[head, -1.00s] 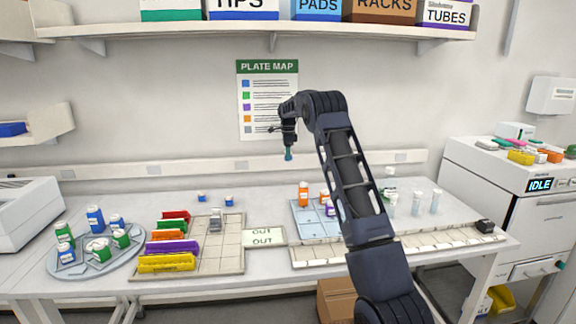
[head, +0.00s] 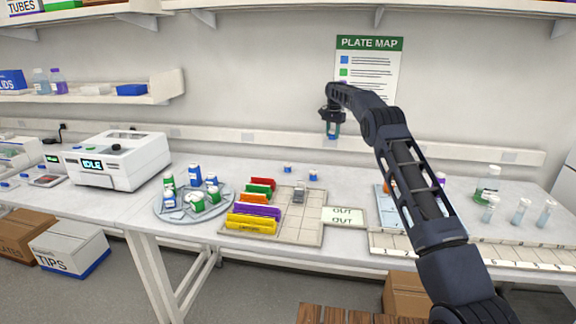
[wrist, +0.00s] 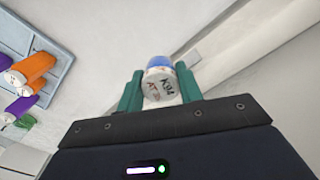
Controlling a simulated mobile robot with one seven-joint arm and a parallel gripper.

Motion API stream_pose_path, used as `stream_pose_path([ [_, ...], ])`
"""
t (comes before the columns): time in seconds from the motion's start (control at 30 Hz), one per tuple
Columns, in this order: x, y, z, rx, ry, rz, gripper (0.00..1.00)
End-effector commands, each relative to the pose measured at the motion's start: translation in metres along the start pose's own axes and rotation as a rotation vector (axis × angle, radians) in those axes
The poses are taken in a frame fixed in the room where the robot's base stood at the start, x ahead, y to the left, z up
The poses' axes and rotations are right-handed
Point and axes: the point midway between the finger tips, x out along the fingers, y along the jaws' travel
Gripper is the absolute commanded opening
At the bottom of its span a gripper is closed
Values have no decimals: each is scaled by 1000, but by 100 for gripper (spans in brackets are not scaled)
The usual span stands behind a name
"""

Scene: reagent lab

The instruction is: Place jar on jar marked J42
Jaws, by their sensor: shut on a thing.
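My gripper (head: 332,132) is raised over the back of the bench, in front of the wall. In the wrist view its green fingers are shut on a small jar (wrist: 160,90), pale with a blue part at its far end. Dark lettering on the near face seems to read K94 and more. Blue and green jars stand on a round tray (head: 163,216) left of centre. Two small blue-topped jars (head: 287,169) (head: 313,176) stand at the back of the bench. The mark J42 is not readable on any jar.
Coloured racks (head: 252,221) stand on the left of a beige grid mat (head: 305,230), with a small grey-topped item (head: 299,193) on it. An OUT card (head: 343,216) lies beside it. A blue tray (wrist: 50,82) holds orange and purple bottles. Clear vials (head: 520,211) stand right.

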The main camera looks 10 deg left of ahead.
Motion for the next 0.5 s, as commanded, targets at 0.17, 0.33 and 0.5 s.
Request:
stream_pose_path([
  [0.17,13,-54,40,-318,-1,0,14],
  [0.33,24,-98,82,-632,0,-2,14],
  [0.5,34,-132,122,-906,0,-3,14],
])
